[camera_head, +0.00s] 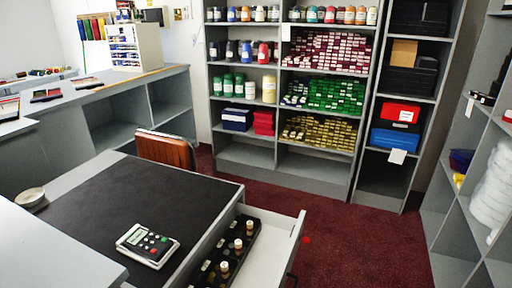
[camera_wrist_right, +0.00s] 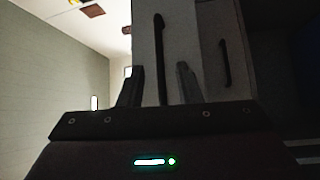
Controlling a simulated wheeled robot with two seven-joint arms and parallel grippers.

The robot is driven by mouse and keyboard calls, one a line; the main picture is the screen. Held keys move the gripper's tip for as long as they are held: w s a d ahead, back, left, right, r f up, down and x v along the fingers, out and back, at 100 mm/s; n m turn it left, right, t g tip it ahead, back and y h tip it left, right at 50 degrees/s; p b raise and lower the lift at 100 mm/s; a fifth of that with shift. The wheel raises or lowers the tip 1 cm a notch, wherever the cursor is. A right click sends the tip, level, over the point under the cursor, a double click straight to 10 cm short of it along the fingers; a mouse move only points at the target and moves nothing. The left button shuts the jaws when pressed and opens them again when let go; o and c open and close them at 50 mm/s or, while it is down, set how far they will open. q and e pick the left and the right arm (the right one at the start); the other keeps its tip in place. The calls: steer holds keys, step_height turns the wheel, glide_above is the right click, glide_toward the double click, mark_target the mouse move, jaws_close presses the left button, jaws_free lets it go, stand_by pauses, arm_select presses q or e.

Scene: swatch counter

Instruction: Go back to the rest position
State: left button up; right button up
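My right gripper (camera_wrist_right: 160,76) shows in the right wrist view. Its two dark fingers stand apart with a gap between them and nothing is held. Behind the fingers is a pale cabinet front with dark upright handles (camera_wrist_right: 160,58); I cannot tell how far off it is. No gripper or arm shows in the head view, and my left gripper is not seen.
A counter with a black top (camera_head: 130,205) carries a calculator (camera_head: 148,244) and a round tin (camera_head: 31,198). Its open drawer (camera_head: 290,232) holds several small bottles and juts over the red carpet (camera_head: 345,235). Shelves (camera_head: 283,170) line the back; an orange-brown chair (camera_head: 166,150) stands behind the counter.

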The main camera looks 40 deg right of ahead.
steer(key=s+a+f+m+g+y+p, duration=0.1)
steer(key=a+f+m+g+y, duration=0.2)
steer(key=f, duration=0.7)
steer(key=s+a+f+m+g+p, duration=0.15)
steer(key=f+g, duration=0.25)
steer(key=f, duration=0.5)
arm_select(q)
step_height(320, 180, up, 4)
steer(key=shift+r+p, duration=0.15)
steer(key=shift+p, duration=0.75)
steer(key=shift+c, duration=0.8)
arm_select(e)
steer(key=s+a+f+m+g+y, duration=0.4)
steer(key=s+a+f+m+g, duration=0.1)
steer(key=s+a+f+g, duration=0.4)
steer(key=s+a+f, duration=0.2)
steer(key=s+f, duration=0.1)
steer(key=f, duration=0.1)
steer(key=shift+s+a+f+g+y, duration=0.3)
steer(key=shift+s+a+f+g, duration=0.05)
steer(key=shift+s+g, duration=0.05)
